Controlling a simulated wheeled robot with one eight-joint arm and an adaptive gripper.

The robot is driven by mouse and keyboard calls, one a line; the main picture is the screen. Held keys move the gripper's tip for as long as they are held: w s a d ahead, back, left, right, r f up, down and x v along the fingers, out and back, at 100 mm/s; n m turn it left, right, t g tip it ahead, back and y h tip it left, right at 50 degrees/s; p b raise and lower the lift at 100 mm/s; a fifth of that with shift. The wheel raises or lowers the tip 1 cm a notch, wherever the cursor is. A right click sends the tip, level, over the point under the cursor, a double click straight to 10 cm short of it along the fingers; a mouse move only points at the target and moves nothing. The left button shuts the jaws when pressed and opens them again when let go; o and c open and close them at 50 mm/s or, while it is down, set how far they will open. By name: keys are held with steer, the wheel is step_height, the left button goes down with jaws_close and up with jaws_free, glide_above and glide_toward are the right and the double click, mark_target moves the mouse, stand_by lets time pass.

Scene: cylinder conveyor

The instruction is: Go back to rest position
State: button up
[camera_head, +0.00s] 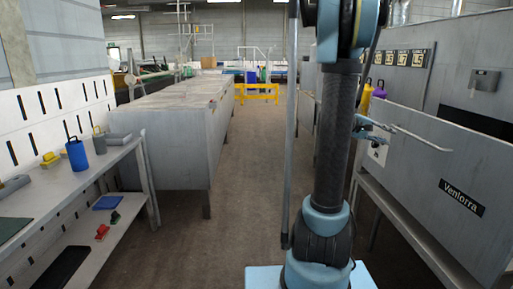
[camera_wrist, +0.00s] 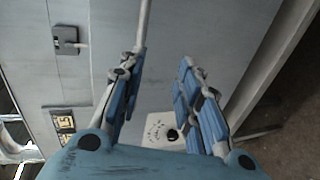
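My gripper (camera_head: 376,130) is out to the right of my arm column in the head view, in front of the grey panel (camera_head: 440,165) marked "Venlorra". In the wrist view my gripper (camera_wrist: 163,62) has its two blue fingers spread apart, with nothing between them. A thin grey rod (camera_head: 420,140) extends from beside the gripper in the head view. It also shows in the wrist view (camera_wrist: 145,18), running up from the left finger's tip; I cannot tell whether they touch. A white plate with a dark round spot (camera_wrist: 172,134) shows behind the fingers.
A left bench (camera_head: 50,187) holds a blue cylinder (camera_head: 76,155) and small items. A long grey block (camera_head: 165,130) stands beside the clear aisle (camera_head: 245,190). A yellow barrier (camera_head: 257,92) is farther off.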

steer(key=s+a+f+y, duration=0.5)
steer(key=s+a+f, duration=0.1)
steer(key=a, duration=0.6)
steer(key=s+a+f+t+y, duration=0.1)
steer(key=s+a+f+y, duration=0.3)
steer(key=s+a, duration=0.5)
steer(key=s+a+f+t+y, duration=0.1)
steer(key=s+a+f+y, duration=0.4)
steer(key=a, duration=1.1)
steer(key=s+f, duration=0.3)
steer(key=shift+a+f+y, duration=0.2)
steer(key=shift+f+y, duration=0.1)
